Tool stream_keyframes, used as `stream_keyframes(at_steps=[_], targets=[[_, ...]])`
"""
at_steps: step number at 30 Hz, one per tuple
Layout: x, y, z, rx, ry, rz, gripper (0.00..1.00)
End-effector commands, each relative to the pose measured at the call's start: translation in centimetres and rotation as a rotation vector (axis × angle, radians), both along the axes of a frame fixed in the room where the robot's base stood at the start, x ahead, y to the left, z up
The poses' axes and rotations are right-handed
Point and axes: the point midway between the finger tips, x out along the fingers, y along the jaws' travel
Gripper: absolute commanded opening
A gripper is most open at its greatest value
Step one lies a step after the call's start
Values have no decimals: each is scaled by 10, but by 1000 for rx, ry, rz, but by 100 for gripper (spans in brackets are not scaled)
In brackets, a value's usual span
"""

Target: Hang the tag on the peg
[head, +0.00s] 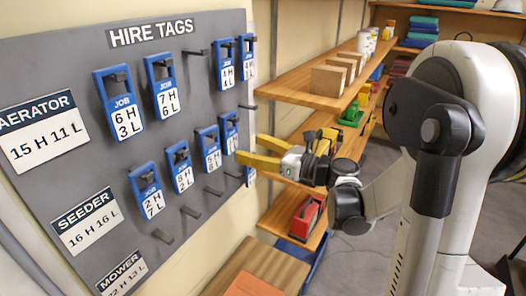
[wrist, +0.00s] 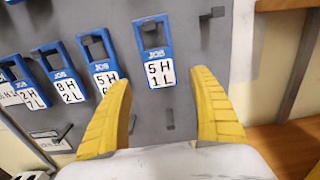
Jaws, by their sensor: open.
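Blue-framed white tags hang on pegs of a grey board headed HIRE TAGS (head: 150,35). The 5 H 1 L tag (wrist: 158,68) hangs from a peg through its top opening, at the right end of the lower row. In the wrist view it appears between the two yellow fingers of my gripper (wrist: 160,78). My gripper (head: 249,147) is open and empty beside the board's right edge in the head view; contact with the tag cannot be told. An empty peg (head: 195,52) is in the upper row, between the 7 H 6 L tag (head: 162,86) and the 1 H 4 L tag (head: 226,64).
More bare pegs, such as one (head: 190,215), stick out below the lower row. AERATOR (head: 45,130), SEEDER (head: 88,220) and MOWER (head: 122,272) signs are at the board's left. Wooden shelves (head: 300,97) with boxes stand right of the board, close to my arm.

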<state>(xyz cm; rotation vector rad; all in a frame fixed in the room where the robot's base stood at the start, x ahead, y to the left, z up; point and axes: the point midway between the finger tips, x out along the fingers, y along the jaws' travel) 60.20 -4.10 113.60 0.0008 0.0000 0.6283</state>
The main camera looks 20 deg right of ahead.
Motion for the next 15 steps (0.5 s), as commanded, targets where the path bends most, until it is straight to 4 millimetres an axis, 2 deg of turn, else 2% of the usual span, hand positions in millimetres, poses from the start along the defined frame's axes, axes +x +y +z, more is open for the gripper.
stream_keyframes(at_steps=[9,15], targets=[[32,24,0,-1,-1,2,72],[42,32,0,-1,-1,1,72]])
